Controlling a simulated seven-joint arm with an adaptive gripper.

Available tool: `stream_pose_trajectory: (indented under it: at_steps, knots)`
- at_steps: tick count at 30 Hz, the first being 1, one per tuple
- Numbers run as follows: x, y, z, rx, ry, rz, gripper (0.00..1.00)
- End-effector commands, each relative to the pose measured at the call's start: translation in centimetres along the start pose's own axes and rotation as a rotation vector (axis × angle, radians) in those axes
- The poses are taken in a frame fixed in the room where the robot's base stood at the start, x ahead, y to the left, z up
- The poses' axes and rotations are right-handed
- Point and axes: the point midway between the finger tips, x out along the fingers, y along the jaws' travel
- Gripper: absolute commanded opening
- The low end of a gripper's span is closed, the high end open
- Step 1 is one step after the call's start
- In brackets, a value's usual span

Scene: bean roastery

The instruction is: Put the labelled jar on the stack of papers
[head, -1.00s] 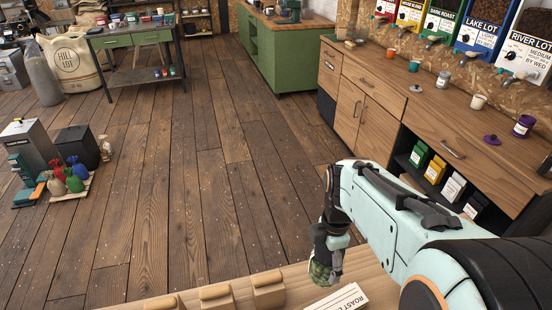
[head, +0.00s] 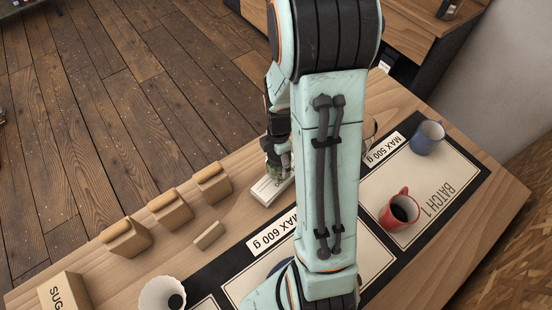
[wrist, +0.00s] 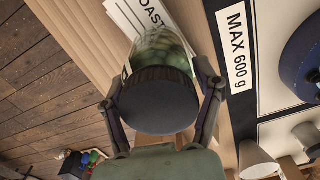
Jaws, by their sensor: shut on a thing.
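The labelled jar (wrist: 163,46) has a greenish patterned body and a dark round lid. My gripper (wrist: 158,88) is shut on it, with one finger on either side. In the head view the jar (head: 273,172) is small and partly hidden by my gripper (head: 275,152). The stack of papers (head: 266,191) is white with print and lies near the table's far edge. The jar is at or just over the stack; I cannot tell whether they touch. The stack (wrist: 128,16) shows beyond the jar in the wrist view, partly covered by it.
Several tan blocks (head: 170,208) stand left of the papers. Right are a MAX 600 g label (head: 272,234), a red mug (head: 400,210) and a blue mug (head: 427,137) on a mat. A white cup-like vessel (head: 160,292) stands at the front left. My arm hides the middle.

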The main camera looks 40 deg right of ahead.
Motion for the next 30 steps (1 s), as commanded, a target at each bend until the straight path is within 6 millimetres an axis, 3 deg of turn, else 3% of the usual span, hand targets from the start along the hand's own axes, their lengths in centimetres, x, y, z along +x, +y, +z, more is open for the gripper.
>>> stream_pose_trajectory:
  at_steps: [4, 16, 17, 19, 30]
  knots:
    - [2.1, 0.0, 0.0, 0.000, 0.001, -0.003, 0.25]
    - [2.6, 0.0, 0.0, -0.001, 0.000, 0.000, 0.25]
    - [2.6, 0.0, 0.0, -0.001, 0.000, 0.000, 0.72]
    - [2.6, 0.0, 0.0, -0.001, 0.000, 0.000, 0.92]
    - [2.3, 0.0, 0.0, -0.001, 0.000, 0.001, 0.92]
